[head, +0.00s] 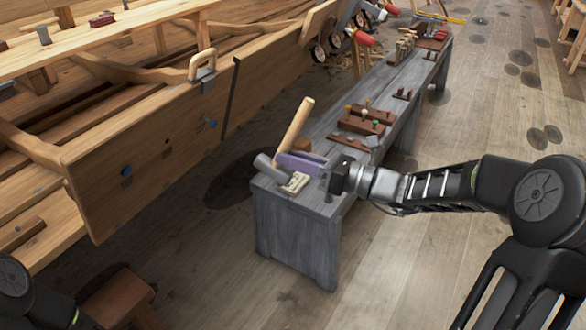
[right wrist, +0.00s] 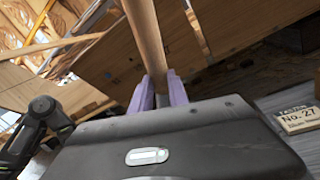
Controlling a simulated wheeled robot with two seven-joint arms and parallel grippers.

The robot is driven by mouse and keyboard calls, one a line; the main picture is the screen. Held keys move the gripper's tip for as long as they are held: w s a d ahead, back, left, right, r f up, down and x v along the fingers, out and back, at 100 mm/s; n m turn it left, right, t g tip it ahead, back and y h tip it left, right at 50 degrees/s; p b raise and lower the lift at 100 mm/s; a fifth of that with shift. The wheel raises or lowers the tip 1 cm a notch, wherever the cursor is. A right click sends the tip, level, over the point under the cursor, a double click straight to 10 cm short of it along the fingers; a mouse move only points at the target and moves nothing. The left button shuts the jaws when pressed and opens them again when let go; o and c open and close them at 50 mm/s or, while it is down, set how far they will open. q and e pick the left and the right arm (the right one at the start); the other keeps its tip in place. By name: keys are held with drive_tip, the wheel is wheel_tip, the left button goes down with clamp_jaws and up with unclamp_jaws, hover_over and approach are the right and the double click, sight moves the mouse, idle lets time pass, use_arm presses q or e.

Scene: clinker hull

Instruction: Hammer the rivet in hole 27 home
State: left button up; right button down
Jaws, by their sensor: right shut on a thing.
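The hammer has a pale wooden handle (head: 293,124) and a grey head (head: 267,166). My right gripper (head: 300,162), with purple fingers, is shut on the handle at the near end of the bench. The head is low, by the bench top; I cannot tell whether it touches. In the right wrist view the handle (right wrist: 148,35) rises between the fingers (right wrist: 155,92). The wooden hull (head: 160,145) carries a blue rivet (head: 127,171) low at its near end and another blue rivet (head: 212,124) farther along. I cannot read their hole numbers. My left gripper is out of view.
A card reading No. 27 (right wrist: 297,118) lies on the grey bench (head: 297,235). Wooden blocks with coloured pieces (head: 366,121) stand farther along it. A clamp (head: 203,67) sits on the hull's upper edge. Open floor lies between hull and bench.

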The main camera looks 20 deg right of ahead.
sight(279, 145)
drive_tip(key=shift+w+d+r, duration=0.1)
drive_tip(key=shift+d+r, duration=0.1)
drive_tip(key=shift+r, duration=0.1)
drive_tip(key=shift+w+a+r+b, duration=0.15)
drive_tip(key=shift+w+a+r, duration=0.2)
drive_tip(key=shift+w+a, duration=0.35)
drive_tip(key=shift+w+a+r+b, duration=0.15)
drive_tip(key=shift+w+a+r, duration=0.15)
drive_tip(key=shift+w+a, duration=0.35)
drive_tip(key=shift+r+p, duration=0.1)
drive_tip(key=shift+p, duration=0.3)
